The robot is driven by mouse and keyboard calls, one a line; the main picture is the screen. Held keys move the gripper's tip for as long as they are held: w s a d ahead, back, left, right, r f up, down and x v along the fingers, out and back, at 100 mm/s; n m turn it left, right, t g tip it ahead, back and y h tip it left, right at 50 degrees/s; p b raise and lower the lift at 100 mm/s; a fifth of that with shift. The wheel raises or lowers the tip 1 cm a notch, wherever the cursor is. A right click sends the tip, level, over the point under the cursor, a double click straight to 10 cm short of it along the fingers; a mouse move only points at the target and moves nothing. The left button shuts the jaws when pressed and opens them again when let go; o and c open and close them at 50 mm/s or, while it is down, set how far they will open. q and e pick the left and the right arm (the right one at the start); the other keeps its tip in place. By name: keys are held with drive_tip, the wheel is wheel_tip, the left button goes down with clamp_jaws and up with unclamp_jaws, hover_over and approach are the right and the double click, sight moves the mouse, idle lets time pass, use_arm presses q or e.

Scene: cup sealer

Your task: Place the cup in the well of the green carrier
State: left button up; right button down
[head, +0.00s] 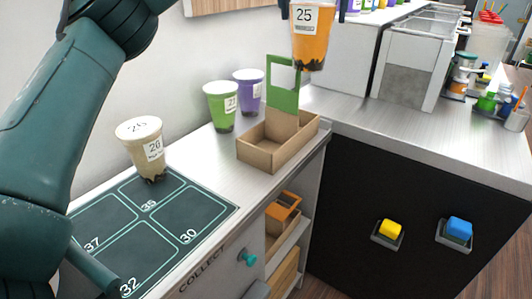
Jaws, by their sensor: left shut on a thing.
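An orange cup (311,42) labelled 25, with dark pearls at its base, hangs upright at the top of the head view. My left gripper (313,8) is shut on it; only the dark finger ends show at the cup's sides, near its top. The carrier is a brown cardboard tray (262,157) with an upright green handle panel (284,98), standing on the steel counter. The cup is above the carrier and a little right of the panel in the picture, apart from it. The tray's front well looks empty. My right gripper is not in view.
A beige cup (148,150) labelled 26 stands on the dark numbered mat (148,222) at left. A white machine (345,60) stands behind at right. The counter ends at the carrier's front right.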

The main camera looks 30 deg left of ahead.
use_arm(q)
drive_tip(key=a+r+m, duration=0.1)
drive_tip(key=a+r, duration=0.4)
drive_tip(key=a, duration=0.3)
drive_tip(key=b, duration=0.5)
approach(269, 112)
drive_tip(key=d+f, duration=0.1)
drive_tip(key=d, duration=0.1)
drive_tip(key=shift+m+h, duration=0.3)
drive_tip(key=shift+h, duration=0.1)
drive_tip(key=shift+s+a+f, duration=0.1)
drive_tip(key=shift+a+f, duration=0.05)
drive_tip(key=shift+f, duration=2.1)
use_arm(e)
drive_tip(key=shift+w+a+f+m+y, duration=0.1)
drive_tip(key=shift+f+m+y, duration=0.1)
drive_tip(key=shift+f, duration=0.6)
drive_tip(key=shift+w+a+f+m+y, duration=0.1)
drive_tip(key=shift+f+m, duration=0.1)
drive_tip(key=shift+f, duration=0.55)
use_arm(q)
drive_tip(key=shift+f, duration=0.15)
drive_tip(key=o, duration=1.2)
drive_tip(key=shift+f, duration=0.1)
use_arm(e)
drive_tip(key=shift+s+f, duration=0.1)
